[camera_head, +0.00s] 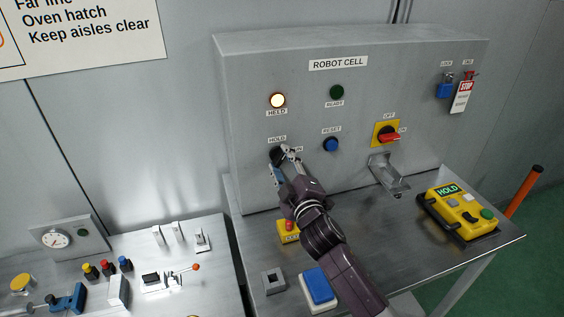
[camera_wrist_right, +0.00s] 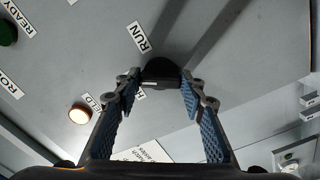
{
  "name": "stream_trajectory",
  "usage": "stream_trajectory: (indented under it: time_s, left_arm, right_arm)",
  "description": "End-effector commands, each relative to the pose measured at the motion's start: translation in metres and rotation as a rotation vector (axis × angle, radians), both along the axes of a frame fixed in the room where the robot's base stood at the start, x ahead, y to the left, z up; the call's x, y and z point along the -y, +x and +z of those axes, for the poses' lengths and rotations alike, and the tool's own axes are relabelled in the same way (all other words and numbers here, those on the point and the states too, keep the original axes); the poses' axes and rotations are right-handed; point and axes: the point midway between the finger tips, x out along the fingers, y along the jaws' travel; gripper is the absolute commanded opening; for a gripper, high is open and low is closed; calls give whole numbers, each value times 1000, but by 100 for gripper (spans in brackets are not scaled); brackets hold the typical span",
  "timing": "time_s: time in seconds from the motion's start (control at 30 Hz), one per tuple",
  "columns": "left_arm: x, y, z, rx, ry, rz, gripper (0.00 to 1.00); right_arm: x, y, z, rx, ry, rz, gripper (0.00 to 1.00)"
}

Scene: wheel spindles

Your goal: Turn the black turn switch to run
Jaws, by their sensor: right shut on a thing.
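The black turn switch (camera_head: 276,155) is on the front of the grey ROBOT CELL panel, below the lit HELD lamp (camera_head: 278,100). A HOLD label (camera_head: 277,139) sits above it. My right gripper (camera_head: 283,157) reaches up to the switch and covers part of it. In the right wrist view, the fingers of the gripper (camera_wrist_right: 160,82) are closed on the two sides of the black switch (camera_wrist_right: 160,70). The RUN label (camera_wrist_right: 144,37) is beside the switch there. Which way the switch points is hard to tell. My left gripper does not show.
On the panel are a dark READY lamp (camera_head: 337,92), a blue RESET button (camera_head: 331,144) and a red-and-yellow rotary switch (camera_head: 387,134). A metal bracket (camera_head: 389,176) juts out at right. A yellow pendant (camera_head: 459,211) and a yellow box with a red button (camera_head: 289,231) are on the bench.

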Motion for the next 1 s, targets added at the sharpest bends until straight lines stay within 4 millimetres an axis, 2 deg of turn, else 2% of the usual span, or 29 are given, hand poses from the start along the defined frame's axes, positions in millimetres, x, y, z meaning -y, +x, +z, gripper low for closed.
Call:
stream_trajectory:
  time_s: [0.27, 0.47, 1.0]
  left_arm:
    - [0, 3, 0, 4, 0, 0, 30]
    - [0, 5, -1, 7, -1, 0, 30]
    - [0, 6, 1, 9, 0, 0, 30]
  right_arm:
    - [0, 0, -1, -7, 19, 1, 13]
    - [-1, 0, -1, -33, 98, 1, 13]
    - [-1, -1, -1, -181, 550, 0, 13]
